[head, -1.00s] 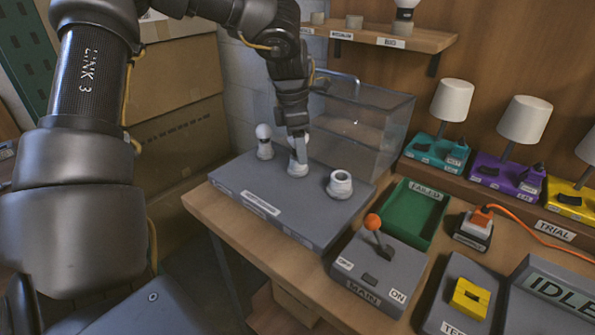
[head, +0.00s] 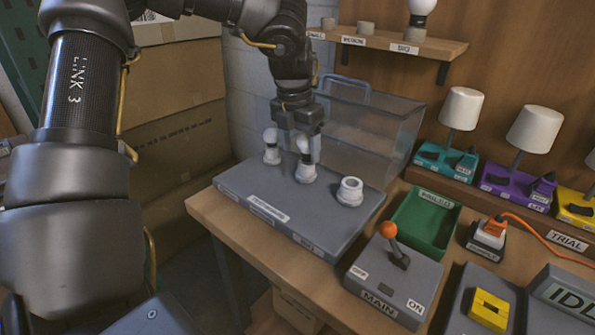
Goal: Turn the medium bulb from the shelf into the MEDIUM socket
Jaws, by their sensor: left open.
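A block with three white sockets (head: 235,185) sits at the left of the bench. A white bulb stands upright in the middle socket (head: 306,174). I take this as the medium bulb (head: 304,146). My left gripper (head: 305,150) points down over it, open, with its fingers around or beside the bulb; I cannot tell whether they touch it. The left socket (head: 271,158) holds a smaller bulb (head: 270,136). The right socket (head: 349,192) is empty. The shelf's MEDIUM holder (head: 354,26) has no bulb in it. My right gripper is not in view.
A big bulb (head: 422,8) stands on the shelf (head: 440,45). A clear case (head: 375,125) stands behind the block. A green tray (head: 427,222), a lever box (head: 395,285) with an orange knob, and several lamps (head: 461,108) lie to the right.

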